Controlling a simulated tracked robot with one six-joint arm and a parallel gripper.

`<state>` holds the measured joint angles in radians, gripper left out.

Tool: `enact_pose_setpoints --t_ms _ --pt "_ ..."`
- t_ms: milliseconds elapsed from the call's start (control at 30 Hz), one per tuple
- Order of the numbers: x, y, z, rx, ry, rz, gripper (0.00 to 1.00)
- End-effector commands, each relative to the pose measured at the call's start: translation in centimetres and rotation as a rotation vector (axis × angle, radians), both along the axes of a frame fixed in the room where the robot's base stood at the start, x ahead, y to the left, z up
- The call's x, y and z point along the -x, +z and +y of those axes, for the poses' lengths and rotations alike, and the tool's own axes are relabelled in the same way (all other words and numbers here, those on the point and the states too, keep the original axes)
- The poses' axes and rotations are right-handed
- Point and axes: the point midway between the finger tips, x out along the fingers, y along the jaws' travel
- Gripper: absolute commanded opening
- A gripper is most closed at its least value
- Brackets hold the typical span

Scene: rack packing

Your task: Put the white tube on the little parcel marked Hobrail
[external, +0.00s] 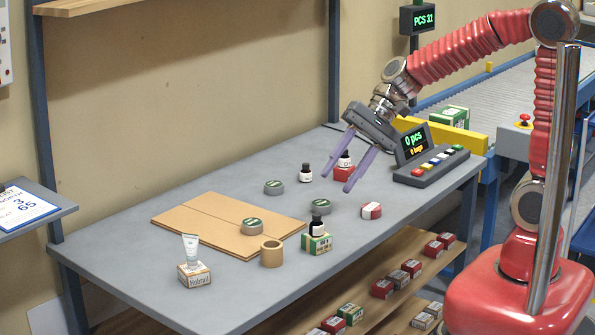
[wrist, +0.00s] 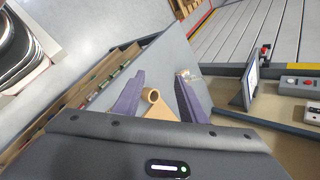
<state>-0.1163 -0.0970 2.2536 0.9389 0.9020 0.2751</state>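The white tube (external: 190,247) stands upright on the little parcel marked Hobrail (external: 195,275), at the table's near left corner in the external view. The tube appears to rest on the parcel's top. My gripper (external: 337,181) is open and empty above the right part of the table, well away from both. Its two purple fingers also show spread apart in the wrist view (wrist: 160,105). A small pale shape beyond the right finger there is too small to identify.
A tan tape roll (external: 272,254), a bottle on a green box (external: 317,243), grey tins (external: 274,187) and a red-white box (external: 371,210) stand on the table. Flat cardboard (external: 190,220) lies left of centre. A button console (external: 432,167) is at right. The front edge is largely bare.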

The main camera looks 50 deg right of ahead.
Motion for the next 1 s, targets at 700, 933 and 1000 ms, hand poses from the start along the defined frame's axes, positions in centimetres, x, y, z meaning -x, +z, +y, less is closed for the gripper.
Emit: enact_pose_setpoints --t_ms 700,933,1000 --pt "10.2 2.8 -16.1 0.705 0.405 -0.448 0.38" --pt "12.1 3.6 -20.1 0.896 0.487 -0.512 0.38" --pt "12.3 3.7 -20.6 0.92 0.497 -0.518 0.38"
